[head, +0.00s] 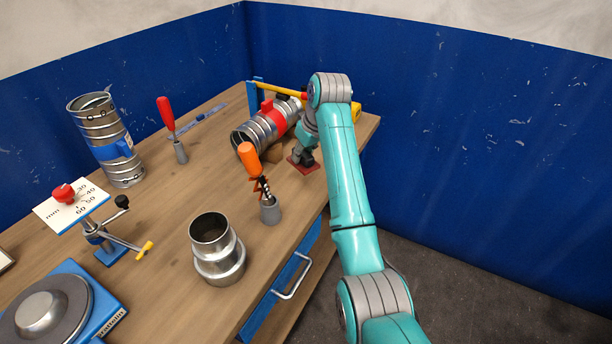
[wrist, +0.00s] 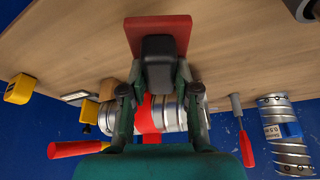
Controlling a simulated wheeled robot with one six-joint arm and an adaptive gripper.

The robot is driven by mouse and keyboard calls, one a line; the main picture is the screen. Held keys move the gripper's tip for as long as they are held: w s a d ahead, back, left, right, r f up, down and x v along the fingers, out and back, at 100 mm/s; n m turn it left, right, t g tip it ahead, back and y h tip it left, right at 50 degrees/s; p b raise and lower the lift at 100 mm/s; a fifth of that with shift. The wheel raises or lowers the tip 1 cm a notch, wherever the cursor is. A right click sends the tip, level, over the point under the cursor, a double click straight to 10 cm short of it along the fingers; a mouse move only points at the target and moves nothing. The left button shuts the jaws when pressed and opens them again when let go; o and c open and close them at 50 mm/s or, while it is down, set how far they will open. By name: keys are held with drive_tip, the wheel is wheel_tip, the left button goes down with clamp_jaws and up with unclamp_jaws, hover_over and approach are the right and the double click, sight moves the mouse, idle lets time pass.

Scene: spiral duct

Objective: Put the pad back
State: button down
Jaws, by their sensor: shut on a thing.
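The pad is a flat dark red square with a black block grip on top. In the head view the pad (head: 302,166) is near the right edge of the wooden bench; I cannot tell whether it touches the top. In the wrist view the pad (wrist: 150,28) is at the top centre, with its black grip (wrist: 158,62) towards me. My gripper (head: 307,155) is shut on the black grip; its two fingers (wrist: 155,78) lie on either side of it. The pad's underside is hidden.
A spiral duct with a red band (head: 270,125) lies left of my gripper. An orange-handled tool (head: 252,162) stands in a grey holder in front. A metal reducer (head: 217,252) stands nearer. Another duct (head: 103,140) stands at left. The middle of the bench (head: 195,180) is clear.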

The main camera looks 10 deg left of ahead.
sight(309, 158)
drive_tip(key=shift+f, duration=3.35)
drive_tip(key=shift+f, duration=0.15)
drive_tip(key=c, duration=0.9)
unclamp_jaws()
drive_tip(key=shift+o, duration=0.2)
drive_tip(key=v, duration=1.2)
drive_tip(key=shift+a, duration=0.1)
drive_tip(key=shift+s, duration=0.1)
